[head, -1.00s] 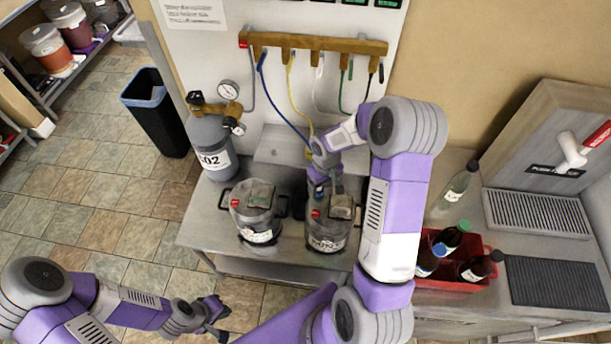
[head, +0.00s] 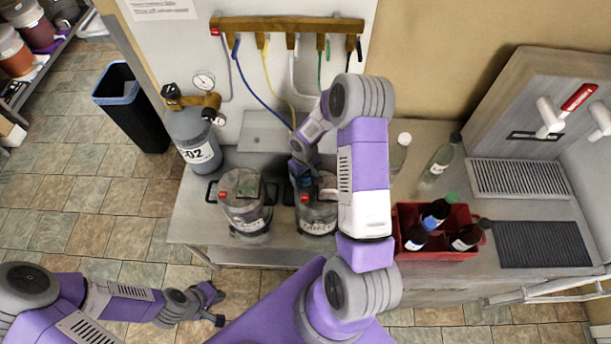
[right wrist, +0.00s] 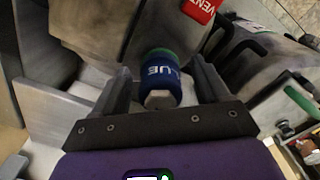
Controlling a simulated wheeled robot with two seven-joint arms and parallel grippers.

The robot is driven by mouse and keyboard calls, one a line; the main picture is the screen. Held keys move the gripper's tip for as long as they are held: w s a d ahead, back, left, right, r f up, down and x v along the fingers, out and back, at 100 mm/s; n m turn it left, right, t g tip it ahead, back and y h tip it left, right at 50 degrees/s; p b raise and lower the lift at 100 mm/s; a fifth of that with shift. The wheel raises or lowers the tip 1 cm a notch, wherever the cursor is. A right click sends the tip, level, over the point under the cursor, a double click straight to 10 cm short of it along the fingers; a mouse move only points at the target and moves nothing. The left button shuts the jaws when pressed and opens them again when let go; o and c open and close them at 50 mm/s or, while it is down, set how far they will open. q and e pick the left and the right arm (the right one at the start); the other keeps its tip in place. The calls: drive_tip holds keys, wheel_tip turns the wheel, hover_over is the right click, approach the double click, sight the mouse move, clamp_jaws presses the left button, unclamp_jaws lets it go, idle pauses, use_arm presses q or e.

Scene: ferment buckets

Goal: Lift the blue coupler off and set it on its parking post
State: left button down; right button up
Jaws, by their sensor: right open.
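The blue coupler (right wrist: 160,78), lettered "BLUE" with a green ring at its far end, stands between the fingers of my right gripper (right wrist: 160,88) in the right wrist view. The fingers are open, one on each side, and a gap shows beside the coupler. In the head view my right gripper (head: 302,180) is at the back of the right-hand bucket (head: 317,215), and my arm partly hides it. The blue hose (head: 262,95) runs down from the wall manifold behind my arm. My left gripper (head: 215,305) is open and empty over the floor. I cannot make out the parking post.
A second bucket (head: 245,215) stands close left on the steel table (head: 190,225). A gas cylinder (head: 192,135) is behind it. A red crate (head: 440,250) of bottles stands right of my right arm. A red "VENT" tag (right wrist: 199,9) is close beyond the gripper.

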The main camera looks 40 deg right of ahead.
drive_tip(key=shift+w, duration=0.1)
drive_tip(key=c, duration=1.2)
wheel_tip(320, 180, up, 10)
drive_tip(key=shift+r, duration=0.1)
